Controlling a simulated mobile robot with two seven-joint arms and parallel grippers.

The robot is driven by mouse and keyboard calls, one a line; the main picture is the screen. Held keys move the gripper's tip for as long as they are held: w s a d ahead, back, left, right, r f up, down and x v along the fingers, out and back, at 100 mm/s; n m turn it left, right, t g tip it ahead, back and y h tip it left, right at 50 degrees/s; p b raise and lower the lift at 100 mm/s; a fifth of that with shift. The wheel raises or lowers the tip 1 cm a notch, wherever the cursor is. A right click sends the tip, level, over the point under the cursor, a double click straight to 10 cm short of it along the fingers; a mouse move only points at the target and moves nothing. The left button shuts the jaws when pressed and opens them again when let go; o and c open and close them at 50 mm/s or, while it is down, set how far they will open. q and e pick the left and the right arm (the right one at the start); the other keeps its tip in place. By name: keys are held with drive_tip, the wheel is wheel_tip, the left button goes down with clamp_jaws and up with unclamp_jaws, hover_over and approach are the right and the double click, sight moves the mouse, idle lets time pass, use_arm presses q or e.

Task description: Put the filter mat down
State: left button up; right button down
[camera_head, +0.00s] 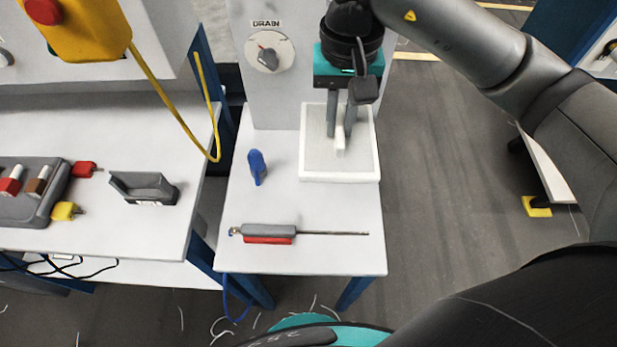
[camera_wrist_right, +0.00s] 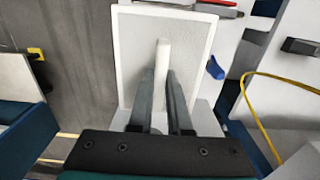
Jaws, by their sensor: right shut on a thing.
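The filter mat (camera_head: 315,155) is a square grey panel with a raised white rim and an upright white handle (camera_head: 340,146) at its middle. It lies level over the back right part of the small white table (camera_head: 315,215), by that table's right edge. I cannot tell whether it touches the top or hovers just above. My right gripper (camera_head: 338,130) points down and is shut on the handle. In the right wrist view the mat (camera_wrist_right: 135,50) shows with the handle between the two fingers (camera_wrist_right: 162,85). My left gripper is not in view.
A blue clip-like object (camera_head: 256,166) stands left of the mat. A long thin tool with a grey and red handle (camera_head: 268,234) lies in front. The drain knob (camera_head: 267,52) is on the panel behind. A yellow cable (camera_head: 170,95) hangs at the left bench.

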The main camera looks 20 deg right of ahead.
drive_tip(key=f+b, duration=0.1)
drive_tip(key=f, duration=0.7)
drive_tip(key=f+b, duration=0.1)
drive_tip(key=f, duration=0.7)
drive_tip(key=shift+s, duration=0.2)
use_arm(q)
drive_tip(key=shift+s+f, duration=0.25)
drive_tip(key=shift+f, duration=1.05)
use_arm(e)
drive_tip(key=shift+f, duration=1.6)
drive_tip(key=shift+f+b, duration=0.15)
drive_tip(key=shift+b, duration=0.2)
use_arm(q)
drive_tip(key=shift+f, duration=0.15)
use_arm(e)
drive_tip(key=c, duration=0.9)
unclamp_jaws()
drive_tip(key=shift+o, duration=0.2)
